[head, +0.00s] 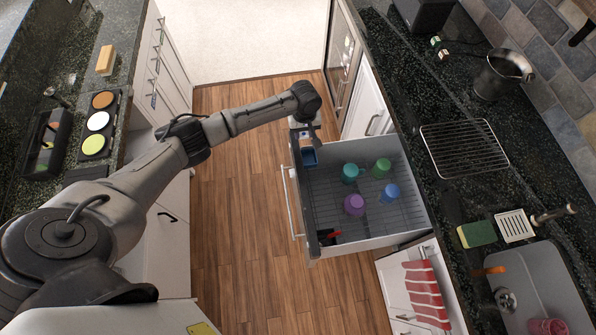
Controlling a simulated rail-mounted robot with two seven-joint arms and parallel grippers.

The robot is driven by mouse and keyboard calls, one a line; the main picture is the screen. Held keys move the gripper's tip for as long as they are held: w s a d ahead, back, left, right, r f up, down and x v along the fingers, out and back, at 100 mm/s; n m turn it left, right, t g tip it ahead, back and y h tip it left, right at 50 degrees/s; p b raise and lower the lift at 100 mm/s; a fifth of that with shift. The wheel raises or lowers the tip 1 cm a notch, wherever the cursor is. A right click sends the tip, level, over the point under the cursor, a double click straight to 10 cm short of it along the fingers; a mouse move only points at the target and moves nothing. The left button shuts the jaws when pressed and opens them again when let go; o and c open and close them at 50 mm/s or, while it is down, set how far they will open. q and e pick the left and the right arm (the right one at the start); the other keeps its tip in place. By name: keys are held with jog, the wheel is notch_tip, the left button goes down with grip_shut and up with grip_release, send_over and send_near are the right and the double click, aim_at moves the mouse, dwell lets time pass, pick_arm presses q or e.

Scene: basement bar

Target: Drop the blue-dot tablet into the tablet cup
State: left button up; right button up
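My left gripper (308,135) reaches over the back left corner of the open drawer with its wire rack (405,215). A small pale block with a bit of blue, which looks like the blue-dot tablet (304,134), shows at its fingertips and seems held there. The fingers are small and partly hidden by my wrist. Just below in the picture is a small open blue container, likely the tablet cup (309,157), at the drawer's left corner. The tablet appears above or beside its back edge; the exact gap cannot be told. My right gripper is not in view.
Several teal, green, blue and purple cups (354,205) stand in the rack. Two small blocks with green and red marks (439,47) lie on the right counter near a metal pot (499,75). A wire cooling rack (464,148) and sink (545,285) are on the right.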

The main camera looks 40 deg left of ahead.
pick_arm(q)
jog(key=o, duration=0.5)
jog(key=shift+c, duration=0.2)
notch_tip(320, 180, up, 14)
jog(key=p, duration=0.1)
jog(key=shift+f, duration=0.1)
dwell(0.7)
